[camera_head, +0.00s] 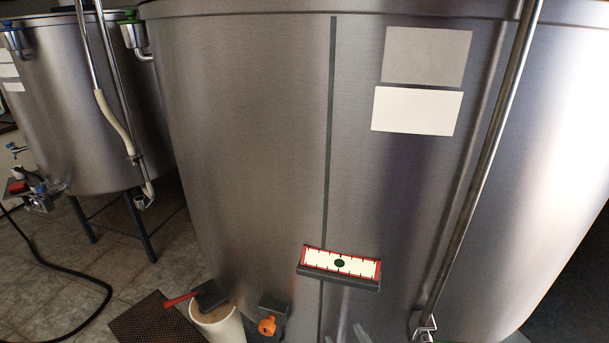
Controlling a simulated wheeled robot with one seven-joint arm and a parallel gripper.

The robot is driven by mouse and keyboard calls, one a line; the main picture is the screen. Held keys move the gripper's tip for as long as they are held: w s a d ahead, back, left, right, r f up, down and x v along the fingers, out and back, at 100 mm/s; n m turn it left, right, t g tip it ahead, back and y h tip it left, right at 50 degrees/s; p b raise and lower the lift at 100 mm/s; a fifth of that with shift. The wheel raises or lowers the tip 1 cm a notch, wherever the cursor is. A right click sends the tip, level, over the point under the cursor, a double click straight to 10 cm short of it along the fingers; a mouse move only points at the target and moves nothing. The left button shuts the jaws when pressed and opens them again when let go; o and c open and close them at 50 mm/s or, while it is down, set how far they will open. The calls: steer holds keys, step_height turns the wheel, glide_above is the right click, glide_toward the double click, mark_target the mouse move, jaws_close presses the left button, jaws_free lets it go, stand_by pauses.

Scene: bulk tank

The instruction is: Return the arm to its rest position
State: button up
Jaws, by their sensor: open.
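My gripper and arm are not clearly in view. Pale grey, blurred shapes show low on the large steel tank (250,150) at the bottom edge, below the red-framed panel. I cannot tell whether they are reflections or solid parts. The tank fills most of the view.
A red-framed white panel with a black dot (339,263) sits on the tank's lower front. An orange knob (267,325) is low on the tank, beside a white bucket (219,328) holding a red-handled tool (184,299). A dark mat (150,320) and black hose (62,268) lie on the floor.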

steer(key=s+d+r+m+h, duration=0.1)
steer(key=s+d, duration=0.3)
steer(key=s, duration=0.7)
steer(key=s+d+r+m+h, duration=0.1)
steer(key=s+d, duration=0.3)
steer(key=s, duration=0.7)
steer(key=s+d+r+m+h, duration=0.2)
steer(key=s+d+r+m, duration=0.1)
steer(key=s, duration=0.8)
steer(key=shift+d, duration=0.4)
